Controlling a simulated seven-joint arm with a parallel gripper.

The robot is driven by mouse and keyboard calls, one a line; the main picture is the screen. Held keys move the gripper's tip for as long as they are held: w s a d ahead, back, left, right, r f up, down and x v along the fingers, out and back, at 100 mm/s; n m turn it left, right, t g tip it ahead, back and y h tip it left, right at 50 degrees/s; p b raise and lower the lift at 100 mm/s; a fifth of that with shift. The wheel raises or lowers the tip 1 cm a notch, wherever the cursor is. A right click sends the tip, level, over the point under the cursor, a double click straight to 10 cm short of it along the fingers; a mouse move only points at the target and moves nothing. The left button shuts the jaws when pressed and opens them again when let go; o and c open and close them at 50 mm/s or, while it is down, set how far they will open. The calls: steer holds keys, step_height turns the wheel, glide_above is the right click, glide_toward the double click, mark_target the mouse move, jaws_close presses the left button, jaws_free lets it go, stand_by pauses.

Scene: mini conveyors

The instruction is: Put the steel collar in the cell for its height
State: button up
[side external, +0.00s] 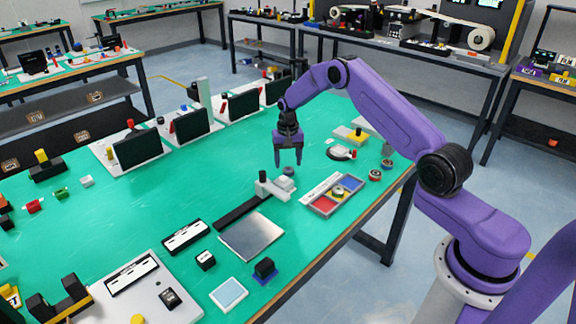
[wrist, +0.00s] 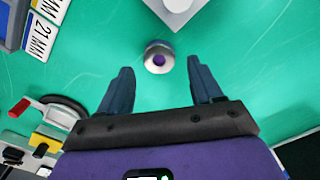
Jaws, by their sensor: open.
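The steel collar (wrist: 158,57) is a small silver ring with a dark purple centre, lying flat on the green table. It also shows in the side external view (side external: 289,171), beside a white block-like fixture (side external: 272,186). My gripper (side external: 288,163) points down above the collar, with its fingers apart and nothing between them. In the wrist view the collar appears just beyond my fingertips (wrist: 160,67), roughly centred between them. The sorting tray (side external: 319,212) has red and blue cells and a white label strip; a "21 MM" label (wrist: 41,37) reads in the wrist view.
A yellow-and-grey round part (side external: 339,191) sits in the tray. Round parts (side external: 375,175) stand right of it near the table edge. A dark belt (side external: 240,212) leads from the fixture to a metal plate (side external: 252,237).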

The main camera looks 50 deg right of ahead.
mark_target(288, 169)
step_height(288, 169, up, 10)
steer(key=shift+f, duration=0.2)
steer(key=s+a+r+n, duration=0.5)
steer(key=s+a, duration=0.3)
steer(key=a, duration=0.2)
steer(key=s+a+r+n, duration=0.45)
steer(key=s+a, duration=0.35)
steer(key=a, duration=0.3)
steer(key=s+d+r+n, duration=0.2)
steer(key=s+n, duration=0.8)
steer(key=s, duration=1.8)
steer(key=shift+s, duration=0.15)
steer(key=shift+o, duration=0.5)
steer(key=shift+s+d, duration=0.2)
steer(key=shift+s, duration=0.2)
steer(key=shift+w, duration=0.1)
